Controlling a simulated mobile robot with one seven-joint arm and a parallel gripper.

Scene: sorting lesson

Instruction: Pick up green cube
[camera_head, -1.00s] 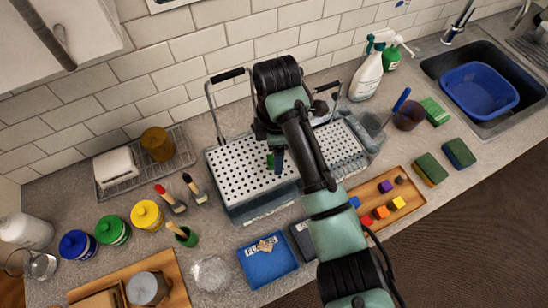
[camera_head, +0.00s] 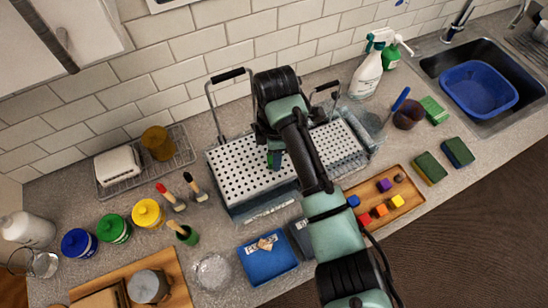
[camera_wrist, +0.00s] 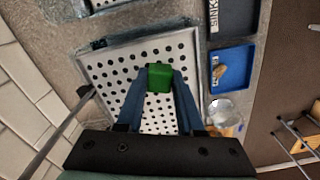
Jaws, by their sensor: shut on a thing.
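The green cube (camera_wrist: 159,77) is held between the two blue fingertips of my gripper (camera_wrist: 158,84) in the wrist view. The gripper is shut on it, above a white perforated tray (camera_wrist: 110,65). In the head view my gripper (camera_head: 275,160) is over the same perforated tray (camera_head: 235,165), and my arm hides part of the tray. The cube is hard to make out between the fingers in the head view.
A wooden tray (camera_head: 408,208) with several coloured cubes lies at the right. A blue tray (camera_head: 268,272) is in front. Handles of the perforated basket rise beside my arm. Spray bottles (camera_head: 367,72) stand at the back, and a sink with a blue basin (camera_head: 478,88) is at far right.

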